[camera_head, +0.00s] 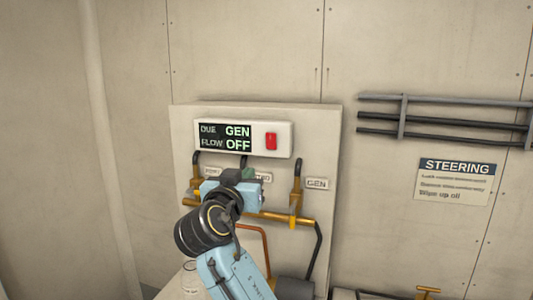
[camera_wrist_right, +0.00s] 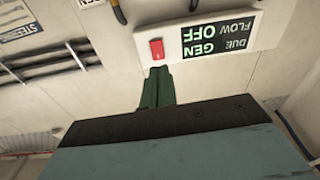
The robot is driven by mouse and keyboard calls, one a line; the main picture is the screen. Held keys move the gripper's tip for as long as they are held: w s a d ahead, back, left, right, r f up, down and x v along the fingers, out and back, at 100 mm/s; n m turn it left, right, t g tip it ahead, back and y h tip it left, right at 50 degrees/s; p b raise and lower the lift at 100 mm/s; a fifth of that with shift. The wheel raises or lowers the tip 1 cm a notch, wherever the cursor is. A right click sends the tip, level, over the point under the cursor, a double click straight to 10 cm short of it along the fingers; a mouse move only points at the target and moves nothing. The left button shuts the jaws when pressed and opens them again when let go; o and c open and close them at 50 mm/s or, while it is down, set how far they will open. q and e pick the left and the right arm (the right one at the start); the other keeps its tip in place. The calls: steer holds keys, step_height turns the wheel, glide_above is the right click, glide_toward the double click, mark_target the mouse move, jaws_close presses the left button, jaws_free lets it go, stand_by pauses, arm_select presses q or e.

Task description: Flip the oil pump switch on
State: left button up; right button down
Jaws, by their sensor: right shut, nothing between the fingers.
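The red rocker switch (camera_head: 271,141) sits at the right end of a white panel box (camera_head: 283,127) on the wall board. Beside it a dark display (camera_head: 225,137) reads "DUE GEN, FLOW OFF". My right gripper (camera_head: 248,174) is shut and empty, just below the panel and left of the switch in the head view. In the right wrist view, which is upside down, the green closed fingers (camera_wrist_right: 158,72) point toward the red switch (camera_wrist_right: 156,48), with a small gap in the picture. I cannot tell the depth between them. My left gripper is out of view.
Brass pipes (camera_head: 270,215) with upright valve handles (camera_head: 297,184) run below the panel, close to my right arm. A "GEN" label (camera_head: 317,184) is at the right. Dark rails (camera_head: 445,117) and a "STEERING" sign (camera_head: 455,181) are on the wall further right.

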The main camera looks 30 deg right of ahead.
steer(key=r, duration=0.2)
steer(key=r+m+h, duration=0.1)
steer(key=r, duration=0.1)
steer(key=shift+s, duration=0.2)
steer(key=shift+f, duration=0.1)
steer(key=p, duration=0.5)
glide_toward(270, 133)
steer(key=x, duration=0.5)
steer(key=shift+w+d, duration=0.4)
steer(key=shift+d, duration=0.15)
steer(key=shift+w+d, duration=0.1)
